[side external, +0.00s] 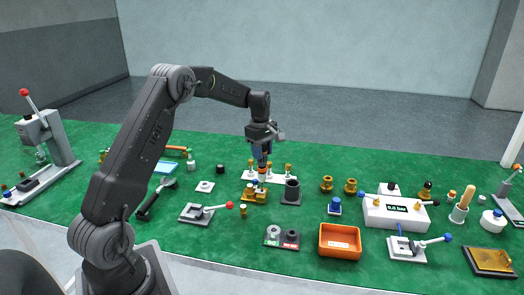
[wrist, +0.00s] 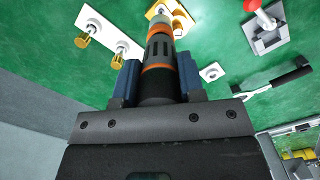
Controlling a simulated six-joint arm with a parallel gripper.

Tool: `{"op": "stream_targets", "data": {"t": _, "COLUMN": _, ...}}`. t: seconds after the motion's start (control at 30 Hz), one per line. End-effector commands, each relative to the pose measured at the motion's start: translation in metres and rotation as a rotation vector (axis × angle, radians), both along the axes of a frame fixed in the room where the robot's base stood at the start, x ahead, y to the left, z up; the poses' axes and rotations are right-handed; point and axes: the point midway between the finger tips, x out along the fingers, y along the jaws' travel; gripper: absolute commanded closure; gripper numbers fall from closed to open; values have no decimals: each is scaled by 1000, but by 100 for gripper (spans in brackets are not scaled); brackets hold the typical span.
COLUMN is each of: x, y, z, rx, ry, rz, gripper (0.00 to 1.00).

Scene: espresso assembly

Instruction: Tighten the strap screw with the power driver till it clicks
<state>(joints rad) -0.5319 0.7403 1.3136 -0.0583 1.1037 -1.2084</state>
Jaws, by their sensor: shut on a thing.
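My gripper (side external: 262,150) is shut on the power driver (wrist: 158,50), a dark cylinder with orange bands. The driver also shows below my gripper in the side view (side external: 262,166), upright with its nose down. In the wrist view its light grey nose end overlaps a brass part (wrist: 178,22). In the side view the brass assembly (side external: 249,197) stands on the green mat under the driver. The strap screw cannot be made out; the driver's nose hides that spot. I cannot tell whether the driver touches the screw.
An orange bin (side external: 340,241) and white gauge box (side external: 397,212) stand further right.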

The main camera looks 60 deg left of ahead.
Motion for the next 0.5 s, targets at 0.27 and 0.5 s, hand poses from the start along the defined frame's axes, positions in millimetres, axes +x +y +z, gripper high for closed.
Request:
{"op": "stream_targets", "data": {"t": 0.27, "x": 0, "y": 0, "z": -1, "rx": 0, "ry": 2, "rz": -1, "gripper": 100}}
{"op": "stream_targets", "data": {"t": 0.5, "x": -1, "y": 0, "z": -4, "rx": -1, "ry": 4, "rz": -1, "gripper": 100}}
